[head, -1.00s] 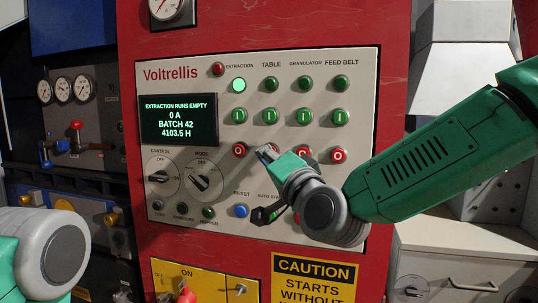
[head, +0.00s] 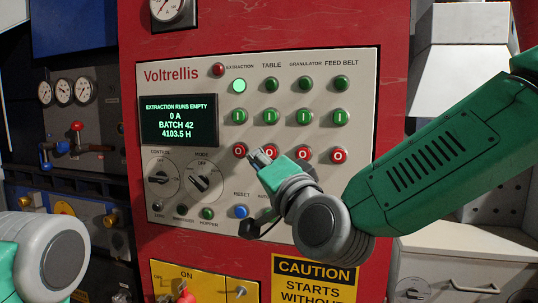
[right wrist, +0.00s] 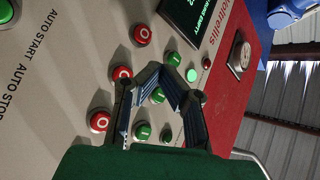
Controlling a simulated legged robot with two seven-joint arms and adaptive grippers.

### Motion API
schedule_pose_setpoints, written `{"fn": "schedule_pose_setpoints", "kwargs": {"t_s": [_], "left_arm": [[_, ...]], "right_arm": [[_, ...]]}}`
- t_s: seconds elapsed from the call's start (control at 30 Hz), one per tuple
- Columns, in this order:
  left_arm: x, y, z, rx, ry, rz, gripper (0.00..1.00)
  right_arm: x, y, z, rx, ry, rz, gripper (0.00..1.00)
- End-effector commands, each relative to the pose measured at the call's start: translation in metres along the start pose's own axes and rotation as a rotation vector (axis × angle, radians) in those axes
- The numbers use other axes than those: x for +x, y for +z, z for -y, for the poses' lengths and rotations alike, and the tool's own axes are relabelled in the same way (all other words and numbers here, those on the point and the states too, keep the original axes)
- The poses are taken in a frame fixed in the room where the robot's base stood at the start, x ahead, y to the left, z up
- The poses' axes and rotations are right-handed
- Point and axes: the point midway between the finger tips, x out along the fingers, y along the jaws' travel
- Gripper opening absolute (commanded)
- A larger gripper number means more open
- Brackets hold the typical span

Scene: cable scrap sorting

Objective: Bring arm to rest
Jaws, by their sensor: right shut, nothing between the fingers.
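My right gripper (head: 260,158) is shut and empty in front of the Voltrellis control panel (head: 222,75), near the row of red buttons. The right wrist view shows its two fingers (right wrist: 165,72) from behind, with the panel beyond them; I cannot tell from the pictures whether they touch it. My right arm (head: 430,165) reaches in from the right edge and covers the panel's lower right part. Of my left arm (head: 48,262) only a rounded joint shows at the lower left; its gripper is out of view.
The screen (head: 178,120) reads "Extraction runs empty, 0 A, batch 42". The extraction lamp (head: 239,86) glows bright green. Two rotary knobs (head: 200,182) sit at the panel's lower left. A yellow switch plate (head: 205,283) and a caution sign (head: 313,275) are below.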

Motion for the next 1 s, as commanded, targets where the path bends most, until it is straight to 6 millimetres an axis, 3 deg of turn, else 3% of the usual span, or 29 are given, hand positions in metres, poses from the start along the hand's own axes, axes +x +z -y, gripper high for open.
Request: {"fn": "schedule_pose_setpoints", "kwargs": {"t_s": [0.17,0.27,0.37,0.47,0.6,0.77,1.0], "left_arm": [[0.0,0.0,0.0,0.0,0.0,0.0,0.4],[0.003,0.0,0.0,0.0,0.0,0.0,0.4],[0.008,0.0,0.0,0.0,0.0,0.0,0.4],[0.015,0.001,0.0,0.0,0.0,0.0,0.4],[0.024,0.001,0.0,0.0,0.0,0.0,0.4],[0.035,0.002,0.0,0.0,0.0,0.0,0.4],[0.051,0.003,0.0,0.0,0.0,0.0,0.4]], "right_arm": [[-0.001,0.001,-0.003,-0.002,0.005,0.003,0.0],[-0.005,0.011,-0.024,-0.017,0.038,0.026,0.0],[-0.018,0.032,-0.07,-0.054,0.114,0.079,0.0],[-0.042,0.06,-0.134,-0.107,0.221,0.16,0.0],[-0.092,0.1,-0.223,-0.183,0.377,0.293,0.0],[-0.167,0.14,-0.312,-0.262,0.55,0.463,0.0],[-0.311,0.185,-0.42,-0.363,0.801,0.755,0.0]]}}
